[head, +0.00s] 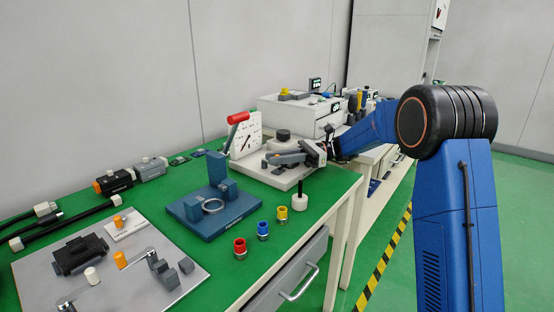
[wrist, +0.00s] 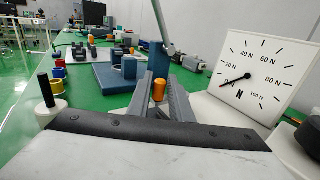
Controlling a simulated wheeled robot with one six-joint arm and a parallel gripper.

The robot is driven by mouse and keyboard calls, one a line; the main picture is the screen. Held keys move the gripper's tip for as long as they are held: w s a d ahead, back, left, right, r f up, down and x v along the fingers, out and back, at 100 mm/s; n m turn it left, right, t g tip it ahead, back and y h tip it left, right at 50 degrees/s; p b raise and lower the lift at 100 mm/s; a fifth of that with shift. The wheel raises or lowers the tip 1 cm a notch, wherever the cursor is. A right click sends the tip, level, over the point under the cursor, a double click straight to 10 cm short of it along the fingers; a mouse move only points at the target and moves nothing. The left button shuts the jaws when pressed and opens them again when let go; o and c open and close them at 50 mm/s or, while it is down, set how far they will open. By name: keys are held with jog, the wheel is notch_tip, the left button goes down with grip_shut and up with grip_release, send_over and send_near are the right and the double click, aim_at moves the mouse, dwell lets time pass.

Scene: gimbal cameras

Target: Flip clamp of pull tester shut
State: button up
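The pull tester stands on the bench with a pale base (head: 272,174), a white dial plate (head: 246,138) and a red-handled lever (head: 238,118). In the wrist view its dial (wrist: 256,76) has the needle near 0 N, and a metal rod rises beside it. My gripper (head: 270,158) reaches over the base from the right. In the wrist view my gripper (wrist: 160,84) is open, its grey fingers apart on either side of an orange knob (wrist: 159,90). This may be the clamp's handle; contact is unclear. The rest of the clamp is hidden by my gripper.
A blue fixture (head: 207,214) with a ring stands left of the tester. Red (head: 240,247), blue (head: 263,230) and yellow (head: 282,214) connectors and a white-based black post (head: 300,199) line the front edge. White instruments (head: 300,112) stand behind.

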jog(key=shift+o, duration=0.9)
jog(key=v, duration=1.7)
jog(key=shift+w+d, duration=0.1)
jog(key=shift+d, duration=0.1)
jog(key=s+n+t+h, duration=0.3)
jog(key=s+n+h, duration=0.35)
jog(key=s, duration=1.75)
jog(key=s+d+f+n+t+h, duration=0.2)
jog(key=s+d+f+h, duration=0.1)
jog(key=s, duration=0.4)
jog(key=s+d+f+n+t+h, duration=0.3)
jog(key=s+d, duration=0.3)
jog(key=s, duration=0.2)
jog(key=s+d+f+n+t+h, duration=0.2)
jog(key=s+d+f+h, duration=0.2)
jog(key=s, duration=0.4)
jog(key=shift+d+n+t, duration=0.15)
jog(key=shift+n+t, duration=0.15)
jog(key=shift+n, duration=0.05)
